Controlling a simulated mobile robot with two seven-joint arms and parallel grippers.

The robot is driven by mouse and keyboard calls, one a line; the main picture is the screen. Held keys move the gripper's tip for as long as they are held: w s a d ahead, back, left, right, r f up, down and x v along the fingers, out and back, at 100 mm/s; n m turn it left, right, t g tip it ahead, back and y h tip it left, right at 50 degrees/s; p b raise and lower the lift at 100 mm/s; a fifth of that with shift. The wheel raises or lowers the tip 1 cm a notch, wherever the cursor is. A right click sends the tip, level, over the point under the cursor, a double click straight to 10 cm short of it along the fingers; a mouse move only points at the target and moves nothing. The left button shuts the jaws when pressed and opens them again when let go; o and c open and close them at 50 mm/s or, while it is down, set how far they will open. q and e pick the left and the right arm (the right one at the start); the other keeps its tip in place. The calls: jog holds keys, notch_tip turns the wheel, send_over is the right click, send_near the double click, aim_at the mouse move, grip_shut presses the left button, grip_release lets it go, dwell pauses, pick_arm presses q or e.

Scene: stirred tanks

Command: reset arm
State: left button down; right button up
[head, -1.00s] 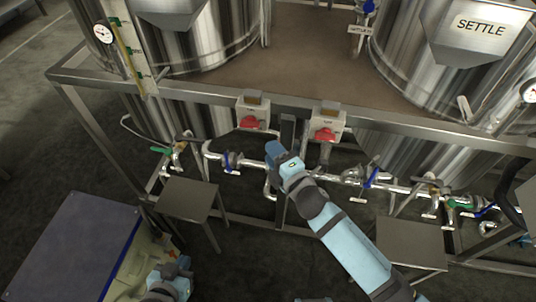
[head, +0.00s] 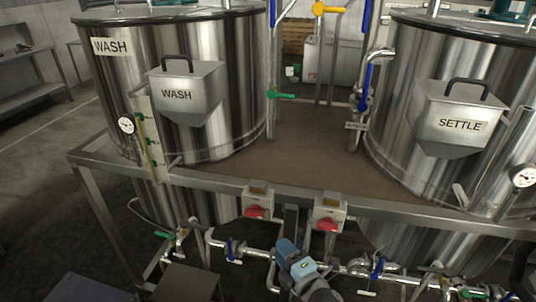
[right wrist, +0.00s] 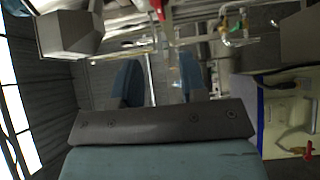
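My right gripper (head: 285,246) shows at the bottom middle of the head view, below and in front of the tank stand's front rail. Its two blue fingers stand apart in the right wrist view (right wrist: 162,82), with nothing seen between them. My left gripper is not in the head view now.
The WASH tank (head: 185,90) and SETTLE tank (head: 470,80) stand on a steel frame (head: 200,178). Two red switches (head: 254,211) (head: 327,224) sit under the front rail. Valve piping (head: 255,253) runs close by my right gripper. Open floor lies left (head: 35,190).

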jog(key=s+d+f+m+g+h+p, duration=0.1)
jog(key=s+d+f+m+p, duration=0.1)
jog(key=s+m, duration=0.4)
jog(key=s+d+f+m+g+h+p, duration=0.1)
jog(key=s+d+f+m+g+h, duration=0.1)
jog(key=s+d+m, duration=0.4)
jog(key=s+d+f+m+g+h+p, duration=0.2)
jog(key=s+d+f+m, duration=0.2)
jog(key=s+m, duration=0.4)
jog(key=shift+s+d+f+p, duration=0.3)
jog(key=shift+s+p, duration=0.05)
jog(key=shift+s, duration=0.85)
